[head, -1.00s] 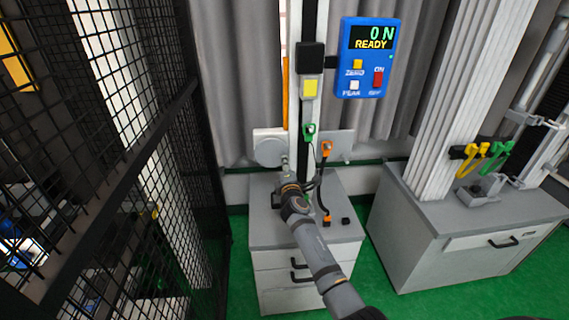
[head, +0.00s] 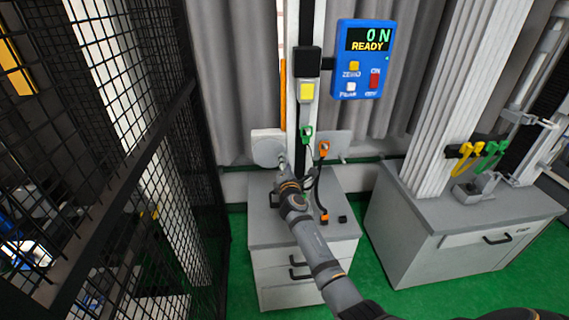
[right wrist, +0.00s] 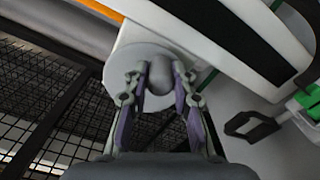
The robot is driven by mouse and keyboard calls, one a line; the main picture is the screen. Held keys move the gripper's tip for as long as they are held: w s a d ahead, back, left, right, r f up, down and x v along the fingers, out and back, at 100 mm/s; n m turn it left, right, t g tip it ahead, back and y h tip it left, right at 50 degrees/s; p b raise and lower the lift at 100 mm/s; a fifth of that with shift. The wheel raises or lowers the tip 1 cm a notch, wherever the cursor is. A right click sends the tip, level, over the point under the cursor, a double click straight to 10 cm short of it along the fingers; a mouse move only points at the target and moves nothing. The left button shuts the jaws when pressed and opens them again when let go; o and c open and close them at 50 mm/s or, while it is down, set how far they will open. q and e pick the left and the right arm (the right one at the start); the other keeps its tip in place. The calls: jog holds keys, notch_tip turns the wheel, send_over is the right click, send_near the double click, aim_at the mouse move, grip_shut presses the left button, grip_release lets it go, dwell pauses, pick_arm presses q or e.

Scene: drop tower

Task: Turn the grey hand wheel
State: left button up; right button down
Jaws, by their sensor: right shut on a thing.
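The grey hand wheel (head: 267,148) is a round disc low on the left side of the tall stand in the head view. It fills the upper middle of the right wrist view (right wrist: 136,62), with a rounded grey knob (right wrist: 158,77) standing out from it. My right gripper (head: 283,168) reaches up to the wheel's lower right edge. In the right wrist view its two fingers (right wrist: 159,90) are on either side of the knob, shut on it. My left gripper is not in view.
A blue display box (head: 364,58) reads 0 N and READY. Green (head: 306,134) and orange (head: 323,150) clips hang right of the wheel. A black mesh fence (head: 130,190) stands left. A second cabinet (head: 440,240) is at right.

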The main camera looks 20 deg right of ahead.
jog(key=c, duration=1.1)
grip_release()
jog(key=shift+s+a, duration=0.1)
jog(key=shift+s, duration=0.1)
jog(key=v, duration=1.1)
jog(key=shift+s, duration=0.25)
jog(key=shift+a+r, duration=0.1)
